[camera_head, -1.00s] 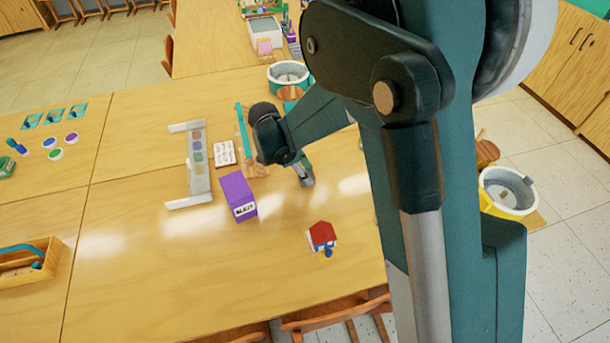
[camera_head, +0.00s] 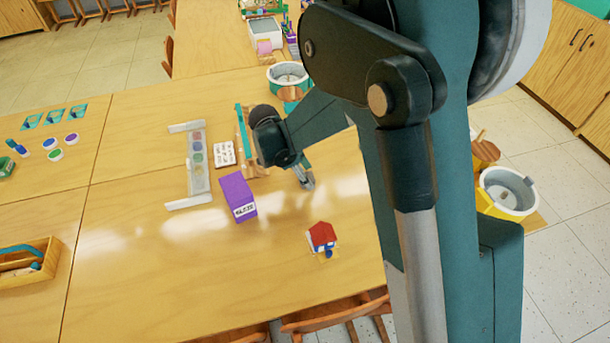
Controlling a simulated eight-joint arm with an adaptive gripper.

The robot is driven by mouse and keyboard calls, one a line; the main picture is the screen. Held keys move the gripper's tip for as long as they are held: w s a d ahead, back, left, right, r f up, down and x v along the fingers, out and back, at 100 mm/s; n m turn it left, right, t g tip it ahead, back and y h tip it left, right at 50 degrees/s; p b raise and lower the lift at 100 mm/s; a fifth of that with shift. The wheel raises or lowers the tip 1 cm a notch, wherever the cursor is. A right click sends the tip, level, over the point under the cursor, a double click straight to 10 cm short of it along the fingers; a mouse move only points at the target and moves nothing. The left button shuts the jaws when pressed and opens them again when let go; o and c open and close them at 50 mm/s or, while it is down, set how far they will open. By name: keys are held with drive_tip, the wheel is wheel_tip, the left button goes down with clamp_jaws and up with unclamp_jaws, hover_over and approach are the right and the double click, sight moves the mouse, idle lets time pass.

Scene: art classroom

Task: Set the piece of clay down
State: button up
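My gripper (camera_head: 304,179) points down over the wooden table (camera_head: 150,290), to the right of a purple box (camera_head: 238,194). Its grey fingers are small in this view, and I cannot tell whether they are apart or closed. I cannot make out a piece of clay at the fingers or on the table near them. My own arm covers the right part of the table.
A small red-roofed block (camera_head: 321,235) stands nearer the front. A wooden caddy (camera_head: 30,266) is at far left.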

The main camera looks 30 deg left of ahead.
drive_tip(key=shift+r, duration=0.1)
drive_tip(key=p+v, duration=0.2)
drive_tip(key=v, duration=1)
idle(0.9)
drive_tip(key=w+d+r+n+y, duration=0.1)
drive_tip(key=d+r, duration=0.5)
drive_tip(key=d, duration=0.5)
drive_tip(key=w+d+r+n+y, duration=0.15)
drive_tip(key=d+r, duration=0.35)
drive_tip(key=d, duration=0.5)
drive_tip(key=w+d+r+n, duration=0.2)
drive_tip(key=d+r, duration=0.4)
drive_tip(key=d, duration=0.5)
drive_tip(key=s+d+n+t, duration=0.1)
drive_tip(key=s+d, duration=0.4)
drive_tip(key=d, duration=0.4)
drive_tip(key=s+d+r+n+t, duration=0.1)
drive_tip(key=s+d+n, duration=0.1)
drive_tip(key=s+d, duration=0.3)
drive_tip(key=s+d+r+n+t, duration=0.1)
drive_tip(key=s+d, duration=0.5)
drive_tip(key=d, duration=0.7)
drive_tip(key=shift+d+t+y, duration=0.2)
drive_tip(key=shift+t+y, duration=0.15)
drive_tip(key=shift+t, duration=0.15)
